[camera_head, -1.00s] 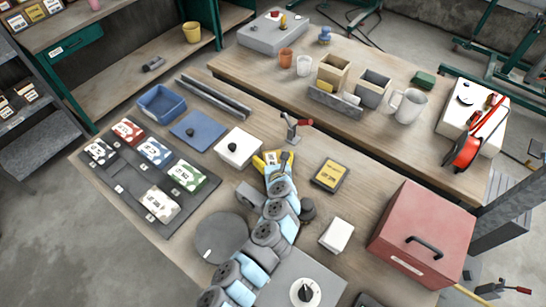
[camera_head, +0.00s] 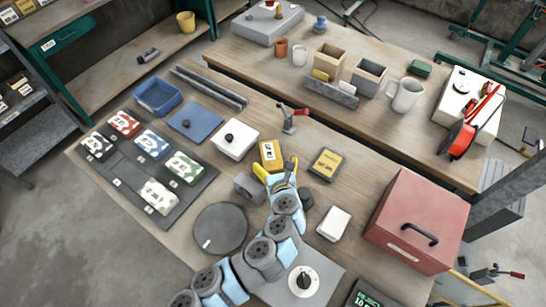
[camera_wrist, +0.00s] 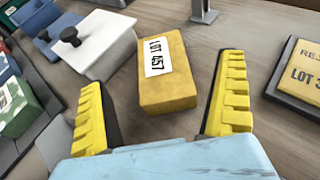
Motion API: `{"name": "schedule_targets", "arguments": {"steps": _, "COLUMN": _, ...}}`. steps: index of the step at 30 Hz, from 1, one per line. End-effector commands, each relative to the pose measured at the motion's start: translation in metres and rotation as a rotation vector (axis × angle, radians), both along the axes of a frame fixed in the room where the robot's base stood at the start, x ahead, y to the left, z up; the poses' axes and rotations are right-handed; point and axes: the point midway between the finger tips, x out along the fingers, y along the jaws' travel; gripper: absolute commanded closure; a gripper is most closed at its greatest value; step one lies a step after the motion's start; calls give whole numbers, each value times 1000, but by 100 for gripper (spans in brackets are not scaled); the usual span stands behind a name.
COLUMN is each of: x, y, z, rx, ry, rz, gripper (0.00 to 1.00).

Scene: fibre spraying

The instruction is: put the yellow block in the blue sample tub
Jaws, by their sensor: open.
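The yellow block (camera_head: 271,154) lies on the near workbench, with a white label reading LOT 457 on top. In the wrist view the yellow block (camera_wrist: 168,72) lies beyond and between my open fingers, apart from both. My gripper (camera_head: 277,170) is open and empty, just on the near side of the block; its yellow fingers also show in the wrist view (camera_wrist: 165,105). The blue sample tub (camera_head: 158,98) stands at the bench's far left, open at the top and seemingly empty.
A white box with a black knob (camera_head: 235,140) stands left of the block. A red-handled clamp (camera_head: 291,118) stands behind it. A dark plate with a yellow label (camera_head: 326,163) lies to the right.

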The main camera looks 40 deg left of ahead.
Motion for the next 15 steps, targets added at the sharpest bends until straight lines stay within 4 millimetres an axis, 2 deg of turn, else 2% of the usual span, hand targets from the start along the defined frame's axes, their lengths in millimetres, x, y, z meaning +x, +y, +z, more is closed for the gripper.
{"name": "schedule_targets", "arguments": {"steps": 6, "x": -11, "y": -11, "z": 5, "rx": 1, "ry": 3, "rz": 3, "gripper": 0}}
{"name": "schedule_targets", "arguments": {"steps": 15, "x": -12, "y": -15, "z": 7, "rx": 0, "ry": 2, "rz": 1, "gripper": 0}}
